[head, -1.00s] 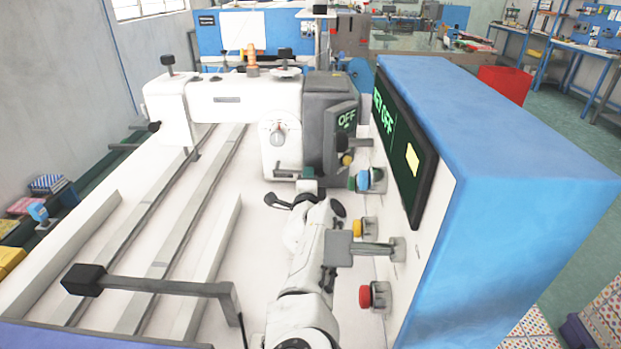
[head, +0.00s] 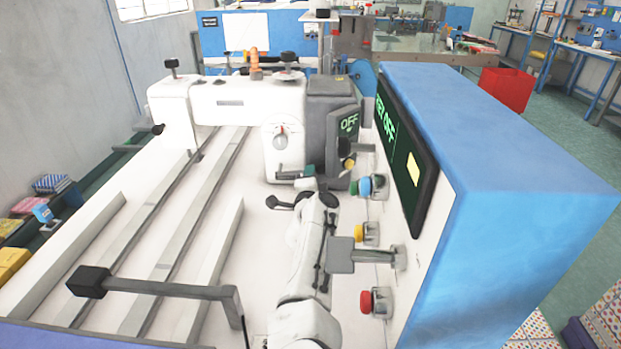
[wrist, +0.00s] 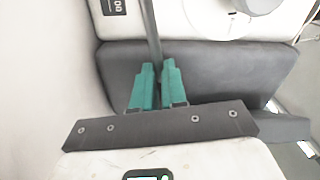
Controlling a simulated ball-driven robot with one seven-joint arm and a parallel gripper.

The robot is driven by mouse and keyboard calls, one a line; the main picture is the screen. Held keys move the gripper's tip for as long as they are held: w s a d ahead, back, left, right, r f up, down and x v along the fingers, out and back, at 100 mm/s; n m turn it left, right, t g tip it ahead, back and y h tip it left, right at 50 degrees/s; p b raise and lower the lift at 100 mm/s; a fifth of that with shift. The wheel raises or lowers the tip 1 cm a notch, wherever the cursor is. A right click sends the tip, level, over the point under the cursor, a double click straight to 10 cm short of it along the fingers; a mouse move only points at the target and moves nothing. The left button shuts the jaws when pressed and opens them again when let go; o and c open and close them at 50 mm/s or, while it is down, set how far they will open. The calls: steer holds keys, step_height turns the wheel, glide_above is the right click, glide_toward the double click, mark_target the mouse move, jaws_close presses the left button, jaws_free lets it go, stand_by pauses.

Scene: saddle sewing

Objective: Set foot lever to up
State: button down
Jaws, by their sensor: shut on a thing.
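The sewing machine head (head: 280,150) stands at the far middle of the white bed in the head view. A short grey lever (head: 288,175), which looks like the foot lever, sticks out to the left low on its front, roughly level. My gripper (head: 309,171) is at the lever's right end, its teal fingers small and partly hidden by my arm. In the wrist view my gripper (wrist: 158,70) has its two teal fingers close together around a thin grey bar, the lever (wrist: 151,30). The bar's end between the fingers is hidden.
A blue control cabinet (head: 500,160) stands close on the right, with blue, yellow and red buttons (head: 367,302) on its near face. A grey paddle handle (head: 342,255) sticks out beside my arm. A black-ended bar (head: 150,287) crosses the left front.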

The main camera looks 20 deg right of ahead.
steer(key=r+n+p, duration=0.2)
steer(key=shift+d+r+n+h, duration=0.3)
steer(key=shift+d+r+n, duration=0.1)
steer(key=shift+w+a+r+n+p, duration=0.2)
steer(key=shift+a+r+n+p, duration=0.25)
steer(key=shift+r+n+p, duration=0.45)
steer(key=c, duration=0.9)
jaws_free()
steer(key=shift+a+f, duration=0.1)
steer(key=shift+s+a+p, duration=0.15)
steer(key=shift+s+p, duration=0.35)
steer(key=shift+p, duration=0.15)
steer(key=a+p+v, duration=0.1)
steer(key=p+v, duration=0.2)
steer(key=v, duration=0.7)
steer(key=shift+f+n, duration=0.2)
steer(key=shift+n, duration=0.1)
steer(key=shift+w+a, duration=0.1)
steer(key=shift+w, duration=0.05)
